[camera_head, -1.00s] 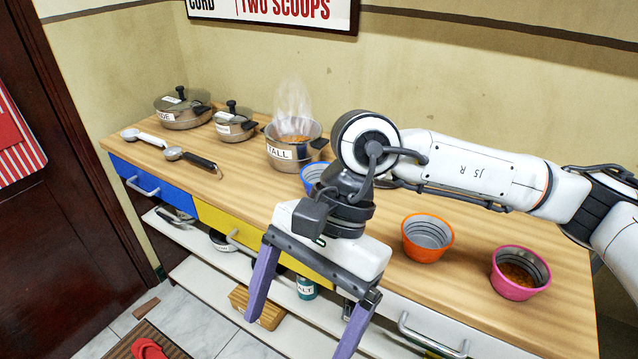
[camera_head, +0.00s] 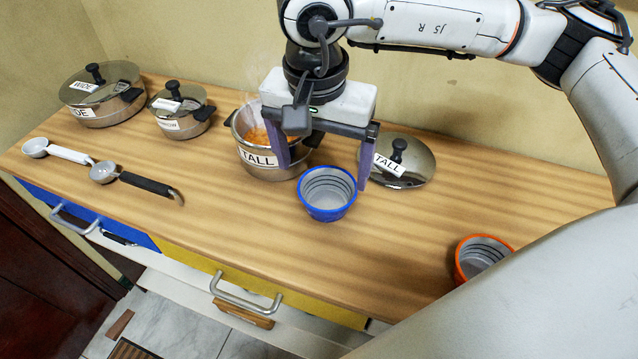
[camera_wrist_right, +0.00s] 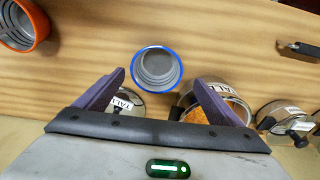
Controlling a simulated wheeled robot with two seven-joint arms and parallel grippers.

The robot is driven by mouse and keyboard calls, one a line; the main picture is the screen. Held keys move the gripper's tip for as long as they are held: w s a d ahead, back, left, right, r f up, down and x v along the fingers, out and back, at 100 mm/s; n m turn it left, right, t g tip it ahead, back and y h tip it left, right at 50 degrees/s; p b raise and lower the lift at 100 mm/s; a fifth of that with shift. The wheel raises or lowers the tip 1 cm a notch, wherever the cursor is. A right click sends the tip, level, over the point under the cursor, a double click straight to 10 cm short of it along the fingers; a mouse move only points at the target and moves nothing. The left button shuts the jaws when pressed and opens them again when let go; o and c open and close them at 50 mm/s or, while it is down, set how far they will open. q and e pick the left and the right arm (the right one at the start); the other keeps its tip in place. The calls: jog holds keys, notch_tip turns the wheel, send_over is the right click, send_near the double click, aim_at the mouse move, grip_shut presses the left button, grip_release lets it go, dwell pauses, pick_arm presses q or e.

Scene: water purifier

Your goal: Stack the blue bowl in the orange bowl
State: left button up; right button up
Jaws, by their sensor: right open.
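The blue bowl (camera_head: 327,193) stands upright and empty on the wooden counter, in front of the tall pot. It also shows in the right wrist view (camera_wrist_right: 157,69), just beyond my fingertips and between their lines. The orange bowl (camera_head: 480,258) stands on the counter at the right, partly hidden by my arm; it shows at the upper left of the right wrist view (camera_wrist_right: 20,24). My right gripper (camera_head: 322,174) is open and empty, with its purple fingers spread above and behind the blue bowl. My left gripper is not in view.
The steaming tall pot (camera_head: 268,155) stands close to the left finger, and its lid (camera_head: 413,165) lies to the right of the right finger. Two lidded pots (camera_head: 103,98) and two ladles (camera_head: 140,182) are at the left. The counter between the two bowls is clear.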

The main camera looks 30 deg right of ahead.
notch_tip(320, 180, down, 2)
jog(key=shift+s+d, duration=0.1)
send_over(328, 202)
jog(key=f, duration=0.4)
jog(key=shift+s+a, duration=0.2)
jog(key=shift+s, duration=0.1)
jog(key=shift+w+f, duration=0.1)
jog(key=shift+f, duration=0.55)
jog(key=c, duration=1.2)
